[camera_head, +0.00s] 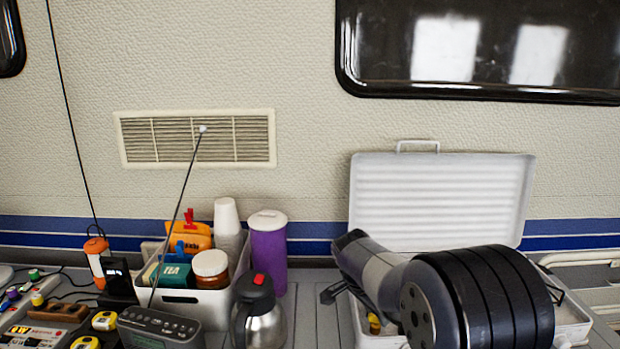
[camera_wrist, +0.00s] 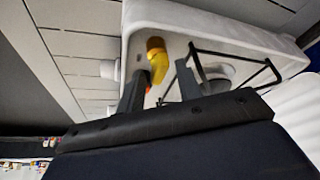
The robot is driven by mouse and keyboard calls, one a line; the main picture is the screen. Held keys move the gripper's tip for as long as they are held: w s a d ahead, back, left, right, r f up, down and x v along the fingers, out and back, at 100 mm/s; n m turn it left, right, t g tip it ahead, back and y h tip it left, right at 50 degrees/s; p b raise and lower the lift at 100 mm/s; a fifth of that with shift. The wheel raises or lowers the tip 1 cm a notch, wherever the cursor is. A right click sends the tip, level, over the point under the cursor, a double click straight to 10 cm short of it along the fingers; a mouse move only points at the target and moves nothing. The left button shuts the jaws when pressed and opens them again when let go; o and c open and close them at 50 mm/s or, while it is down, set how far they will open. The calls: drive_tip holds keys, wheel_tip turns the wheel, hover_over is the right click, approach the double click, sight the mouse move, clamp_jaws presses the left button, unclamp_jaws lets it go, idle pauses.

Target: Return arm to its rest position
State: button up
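My arm reaches over an open white case (camera_head: 440,205) at the right in the head view, and its dark links hide much of the case's base. My gripper (camera_head: 331,292) is at the case's left edge, only partly visible there. In the wrist view my gripper (camera_wrist: 162,80) has its two dark fingers apart. No object is clearly held between them. The white case body (camera_wrist: 225,20) is beyond the fingers. A yellow item (camera_wrist: 157,62) shows in the case just behind the left finger, and whether they touch is unclear.
A steel jug (camera_head: 262,318), a purple tumbler (camera_head: 268,250) and a white caddy (camera_head: 195,302) with jars and cups stand left of the arm. A radio (camera_head: 160,328) with a raised antenna is further left. The case's lid stands upright near the wall.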

drive_tip(key=n+p, duration=0.1)
drive_tip(key=n, duration=0.1)
drive_tip(key=n+t+y+p, duration=0.1)
drive_tip(key=n+p, duration=0.1)
drive_tip(key=n, duration=0.1)
drive_tip(key=shift+s+d+r+y, duration=0.1)
drive_tip(key=shift+d+r+y, duration=0.1)
drive_tip(key=shift+y, duration=0.1)
drive_tip(key=shift+d+f+n+t+y+p, duration=0.1)
drive_tip(key=shift+n+t+y+p, duration=0.35)
drive_tip(key=shift+n+p, duration=1.05)
drive_tip(key=shift+n+t+y+p, duration=0.15)
drive_tip(key=shift+n+y+p, duration=0.6)
drive_tip(key=shift+n+p, duration=0.75)
drive_tip(key=shift+n+b, duration=0.35)
drive_tip(key=shift+n, duration=0.05)
drive_tip(key=shift+s+r, duration=0.3)
drive_tip(key=shift+r, duration=0.3)
drive_tip(key=shift+s, duration=0.15)
